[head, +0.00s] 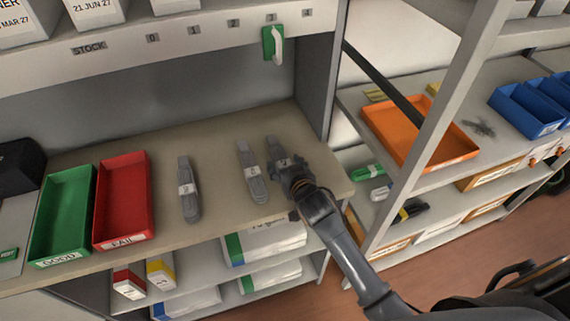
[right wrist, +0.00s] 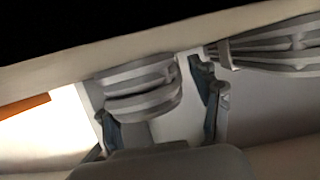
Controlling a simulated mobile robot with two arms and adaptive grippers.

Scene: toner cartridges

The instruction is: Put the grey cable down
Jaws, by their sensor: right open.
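Several bundled grey cables lie on the beige worktop in the head view. One grey cable (head: 188,190) lies at the left, one (head: 253,172) in the middle, and one (head: 277,152) at the right, partly hidden by my right gripper (head: 292,178). My right gripper is open at the near end of the right-hand cable. In the right wrist view, a grey cable (right wrist: 142,90) shows between the spread fingers (right wrist: 158,100), and another (right wrist: 275,45) lies to the right, outside them. Whether the fingers touch the cable cannot be told. My left gripper is not seen.
A green tray (head: 64,212) and a red tray (head: 122,200) stand left on the worktop (head: 220,205). A green-and-white item (head: 273,44) hangs above. An upright rack with an orange tray (head: 420,130) stands right. Worktop is clear between the left and middle cables.

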